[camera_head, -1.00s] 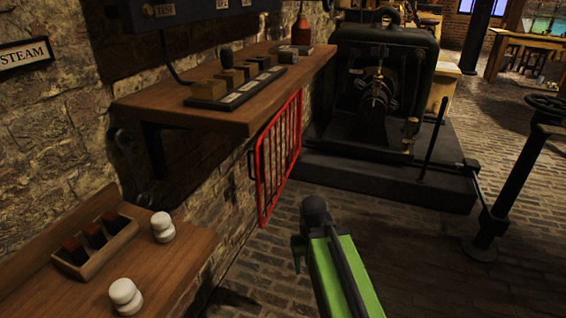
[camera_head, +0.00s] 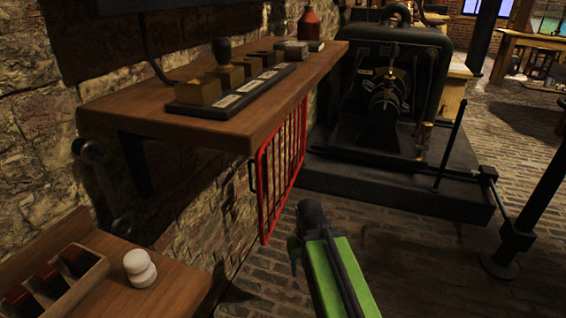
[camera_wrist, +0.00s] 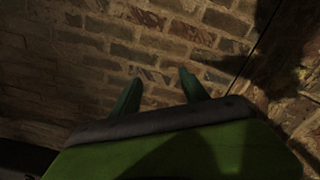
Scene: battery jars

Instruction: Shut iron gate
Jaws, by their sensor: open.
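The red iron gate (camera_head: 283,165), a barred panel in a red frame, stands upright below the front edge of the wooden shelf. A small dark handle (camera_head: 251,176) sticks out at its near left edge. I cannot tell how far the gate stands from being shut. My gripper (camera_head: 296,250) is on my green arm, in front of the gate and to its lower right, apart from it in the picture. In the wrist view my gripper (camera_wrist: 160,86) has two dark green fingers spread apart with nothing between them. The gate is not seen there.
The wooden shelf (camera_head: 200,128) with several brass blocks juts out above the gate. A lower shelf (camera_head: 165,290) at the left holds a white knob (camera_head: 139,267). A dark machine (camera_head: 390,95) on a plinth stands behind.

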